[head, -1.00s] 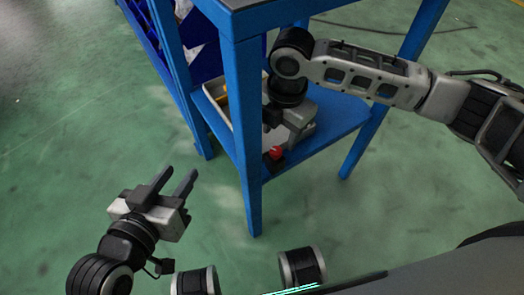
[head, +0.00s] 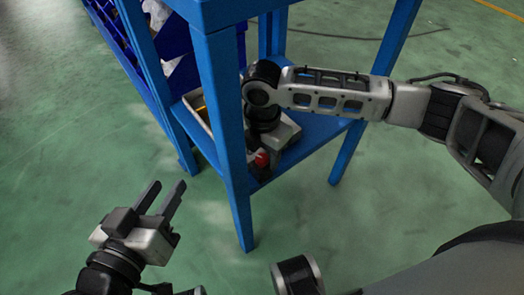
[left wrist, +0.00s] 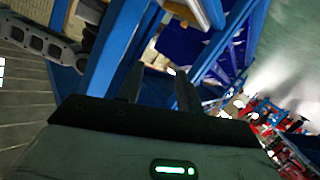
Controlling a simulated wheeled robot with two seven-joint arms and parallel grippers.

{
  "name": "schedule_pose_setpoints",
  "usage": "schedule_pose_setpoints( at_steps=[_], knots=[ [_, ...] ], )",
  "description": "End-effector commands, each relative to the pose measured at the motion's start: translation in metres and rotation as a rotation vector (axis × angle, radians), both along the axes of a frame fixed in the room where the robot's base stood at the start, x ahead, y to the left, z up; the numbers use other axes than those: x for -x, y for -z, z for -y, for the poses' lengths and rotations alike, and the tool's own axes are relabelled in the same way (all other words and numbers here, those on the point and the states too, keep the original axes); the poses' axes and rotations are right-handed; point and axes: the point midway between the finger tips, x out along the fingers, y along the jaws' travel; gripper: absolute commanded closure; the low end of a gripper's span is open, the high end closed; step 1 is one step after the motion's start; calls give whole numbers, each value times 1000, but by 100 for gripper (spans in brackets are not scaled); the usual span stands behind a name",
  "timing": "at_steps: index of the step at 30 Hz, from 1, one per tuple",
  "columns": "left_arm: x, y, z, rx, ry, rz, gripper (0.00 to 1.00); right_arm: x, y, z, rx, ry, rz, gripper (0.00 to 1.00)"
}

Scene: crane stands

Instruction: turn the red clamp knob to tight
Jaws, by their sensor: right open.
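The red clamp knob (head: 262,158) is a small red spot low on the blue stand's shelf, in the head view. It sits beside a grey block (head: 286,132), which may be the clamp's body. My right gripper (head: 254,148) points down from above, right by the knob. It is open, but its fingers are dark and partly hidden by the wrist and the stand's leg. I cannot tell whether it touches the knob. My left gripper (head: 168,190) is open and empty over the floor, left of the stand. Its fingers also show in the left wrist view (left wrist: 158,85).
The blue stand (head: 222,130) has a front leg close to my right gripper and a top above it. A pale tray (head: 199,118) lies on the shelf, left of the gripper. Blue bins (head: 125,45) stand behind. The green floor is clear around my left gripper.

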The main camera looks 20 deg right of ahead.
Motion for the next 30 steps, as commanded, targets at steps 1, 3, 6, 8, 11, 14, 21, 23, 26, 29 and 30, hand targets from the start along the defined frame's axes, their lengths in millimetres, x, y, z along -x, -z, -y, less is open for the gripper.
schedule_pose_setpoints(
  at_steps=[1,3,6,8,11,14,21,23,26,29,30],
  knots=[
    [0,0,0,0,0,0,64,0,0,0,0,0,0,58],
    [0,0,0,0,0,0,64,0,0,0,-1,0,-1,78],
    [0,0,0,0,0,1,64,0,0,0,-1,0,-1,95],
    [0,0,0,0,0,1,64,0,0,0,-1,0,-1,95],
    [0,-3,0,-4,-1,3,64,0,-1,0,0,5,-1,95],
    [-1,-8,-2,-23,-3,7,64,1,-3,0,-1,25,-4,95],
    [3,9,-11,-158,-6,-86,64,2,-8,0,0,147,-6,95],
    [2,14,-13,-179,-8,-131,64,2,-8,0,0,188,-7,95],
    [3,25,-18,-213,-9,-206,64,2,-7,0,0,259,-7,95],
    [6,34,-22,-240,-8,-272,64,2,-7,-1,0,328,-7,95],
    [7,38,-24,-249,-8,-297,64,2,-6,-1,-1,352,-6,95]
  ],
)
